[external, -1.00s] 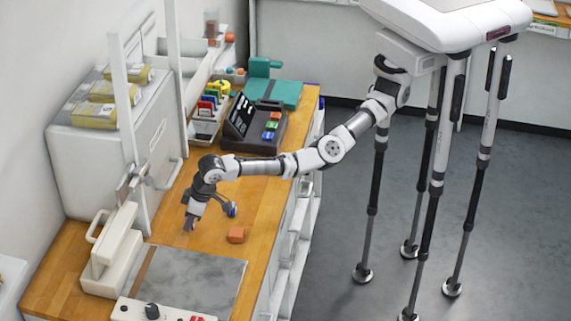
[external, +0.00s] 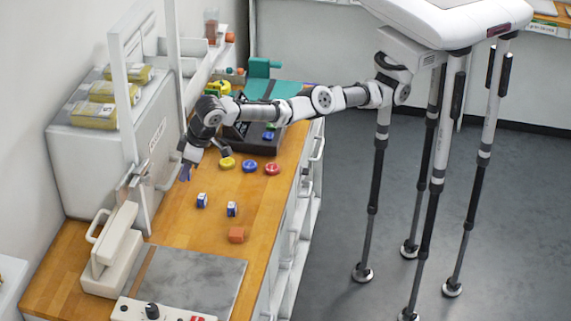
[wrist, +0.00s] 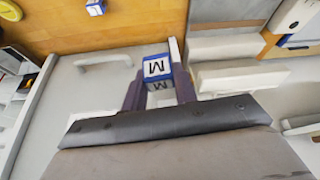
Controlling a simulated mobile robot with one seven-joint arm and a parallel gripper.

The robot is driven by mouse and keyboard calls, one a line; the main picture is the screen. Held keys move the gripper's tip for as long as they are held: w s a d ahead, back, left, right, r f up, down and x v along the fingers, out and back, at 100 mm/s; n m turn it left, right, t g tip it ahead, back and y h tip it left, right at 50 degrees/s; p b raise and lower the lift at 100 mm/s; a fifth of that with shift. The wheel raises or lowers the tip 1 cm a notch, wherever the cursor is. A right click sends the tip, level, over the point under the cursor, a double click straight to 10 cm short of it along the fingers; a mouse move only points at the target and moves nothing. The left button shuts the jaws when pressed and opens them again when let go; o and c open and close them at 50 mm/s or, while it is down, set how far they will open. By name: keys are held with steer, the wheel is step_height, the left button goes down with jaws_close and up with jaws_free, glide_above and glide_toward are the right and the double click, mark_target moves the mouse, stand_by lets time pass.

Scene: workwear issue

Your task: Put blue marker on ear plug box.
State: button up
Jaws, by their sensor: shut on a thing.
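My gripper (external: 185,173) is above the left side of the wooden counter, near the white cabinet. In the wrist view my gripper (wrist: 158,85) is shut on a small blue-and-white block (wrist: 157,68) marked M, held between the fingertips. In the external view this block is hardly distinguishable. Two similar blue-and-white blocks, one left (external: 202,200) and one right (external: 232,209), stand on the counter. A blue disc (external: 249,166) lies between a yellow disc (external: 227,162) and a red disc (external: 272,168). I cannot tell which thing is the ear plug box.
An orange block (external: 236,235) stands near a grey slab (external: 200,278). The white cabinet (external: 115,160) bears several yellow packs (external: 95,115). A white upright post (external: 127,120) and a cream press-like device (external: 112,255) stand left of my gripper. The mid-counter is partly free.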

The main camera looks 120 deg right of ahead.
steer(key=s+a+r+n+y+b, duration=0.1)
steer(key=s+a+r+n+b, duration=0.15)
steer(key=s+a+b, duration=0.65)
glide_toward(232, 233)
steer(key=shift+t, duration=0.3)
steer(key=x, duration=0.6)
steer(key=shift+s+d+f, duration=0.1)
steer(key=shift+s, duration=0.1)
steer(key=shift+f, duration=0.15)
steer(key=o, duration=0.9)
steer(key=shift+o, duration=0.2)
steer(key=shift+n, duration=0.25)
